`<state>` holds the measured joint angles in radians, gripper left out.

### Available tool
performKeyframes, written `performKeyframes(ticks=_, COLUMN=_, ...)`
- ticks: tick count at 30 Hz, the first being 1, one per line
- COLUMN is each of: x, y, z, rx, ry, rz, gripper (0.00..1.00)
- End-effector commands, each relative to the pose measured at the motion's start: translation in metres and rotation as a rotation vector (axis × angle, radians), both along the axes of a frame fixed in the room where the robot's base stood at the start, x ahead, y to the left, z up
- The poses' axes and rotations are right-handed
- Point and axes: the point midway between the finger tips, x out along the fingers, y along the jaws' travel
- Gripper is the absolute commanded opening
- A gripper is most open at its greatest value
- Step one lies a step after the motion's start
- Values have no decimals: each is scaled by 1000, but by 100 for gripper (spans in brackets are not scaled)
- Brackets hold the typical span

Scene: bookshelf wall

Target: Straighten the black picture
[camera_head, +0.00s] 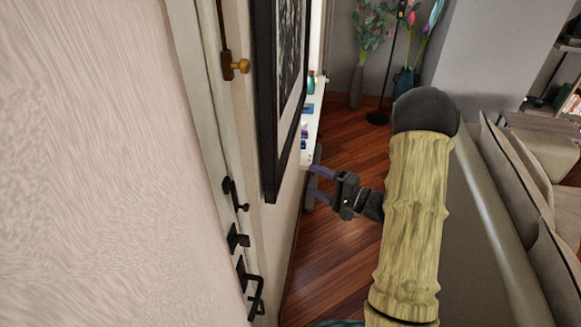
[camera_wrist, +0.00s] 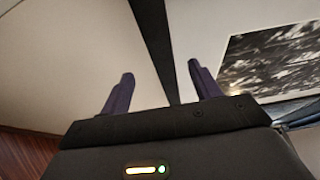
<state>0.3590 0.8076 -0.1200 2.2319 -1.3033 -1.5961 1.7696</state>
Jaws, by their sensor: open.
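The black picture (camera_head: 266,110) hangs on the left wall in the head view, seen at a steep angle; its black frame surrounds a pale mat and a dark print. In the wrist view the frame's black edge (camera_wrist: 152,35) runs slanted between my two fingers, with the print (camera_wrist: 275,58) to the right and bare wall to the left. My gripper (camera_head: 312,179) is open and empty, right of the frame's lower part in the head view. It also shows in the wrist view (camera_wrist: 161,72). I cannot tell whether a finger touches the frame.
A white shelf (camera_head: 314,128) with small items stands along the wall beyond the picture. A sofa (camera_head: 500,215) stands at right. The wooden floor (camera_head: 335,250) between is clear; vases with flowers stand at the back.

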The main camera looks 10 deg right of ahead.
Motion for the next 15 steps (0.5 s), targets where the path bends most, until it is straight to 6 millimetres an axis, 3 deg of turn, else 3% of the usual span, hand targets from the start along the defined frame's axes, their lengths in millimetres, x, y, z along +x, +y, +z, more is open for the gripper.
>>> performKeyframes(ticks=9, x=36, y=45, z=1, rx=0, ry=1, rz=4, gripper=63)
performKeyframes(ticks=15, x=53, y=62, z=-1, rx=0, ry=0, rz=1, gripper=63)
